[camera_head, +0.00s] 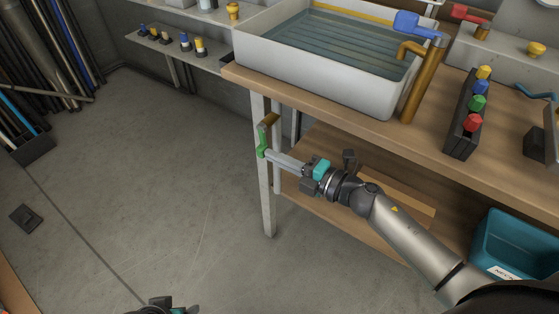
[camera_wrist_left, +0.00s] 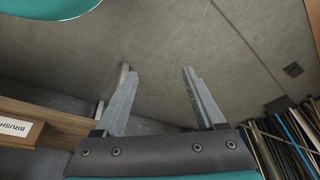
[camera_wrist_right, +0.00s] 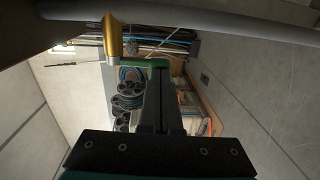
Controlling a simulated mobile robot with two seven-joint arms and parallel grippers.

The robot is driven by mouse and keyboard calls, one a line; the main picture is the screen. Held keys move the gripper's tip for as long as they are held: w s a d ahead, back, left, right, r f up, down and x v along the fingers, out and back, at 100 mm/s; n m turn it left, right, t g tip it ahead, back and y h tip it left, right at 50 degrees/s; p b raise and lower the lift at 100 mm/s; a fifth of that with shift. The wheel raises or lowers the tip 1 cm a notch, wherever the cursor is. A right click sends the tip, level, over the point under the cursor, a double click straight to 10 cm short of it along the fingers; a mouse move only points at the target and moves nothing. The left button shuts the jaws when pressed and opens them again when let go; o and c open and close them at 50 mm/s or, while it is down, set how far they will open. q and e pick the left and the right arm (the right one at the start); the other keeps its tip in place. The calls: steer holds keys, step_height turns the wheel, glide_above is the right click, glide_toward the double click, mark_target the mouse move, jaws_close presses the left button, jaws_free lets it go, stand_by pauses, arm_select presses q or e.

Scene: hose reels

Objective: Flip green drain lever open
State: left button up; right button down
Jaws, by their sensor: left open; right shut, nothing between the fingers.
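The green drain lever (camera_head: 262,142) hangs below a brass drain pipe (camera_head: 269,119) at the front left corner of the bench, under the sink. In the right wrist view the lever (camera_wrist_right: 150,63) runs sideways from the brass pipe (camera_wrist_right: 113,40). My right gripper (camera_head: 268,154) is shut and empty, its fingertips right at the lever's lower part. The right wrist view shows the closed fingers (camera_wrist_right: 158,72) in front of the lever; I cannot tell if they touch. My left gripper (camera_wrist_left: 157,75) is open and empty over bare floor.
The sink (camera_head: 310,63) holds water and sits on the wooden bench (camera_head: 340,113). A bench leg (camera_head: 265,190) stands close beside my right gripper. A lower shelf (camera_head: 330,150) and a teal bin (camera_head: 500,240) are under the bench.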

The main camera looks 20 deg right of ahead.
arm_select(q)
step_height(320, 180, up, 8)
steer(key=t+b, duration=0.1)
steer(key=b, duration=0.2)
steer(key=shift+w+d+f+t+b, duration=0.15)
steer(key=shift+w+d+t+b, duration=0.15)
steer(key=shift+w, duration=0.15)
arm_select(e)
steer(key=shift+w+a+f+t+y, duration=0.2)
steer(key=shift+w+t+y, duration=0.05)
steer(key=shift+t+y, duration=0.25)
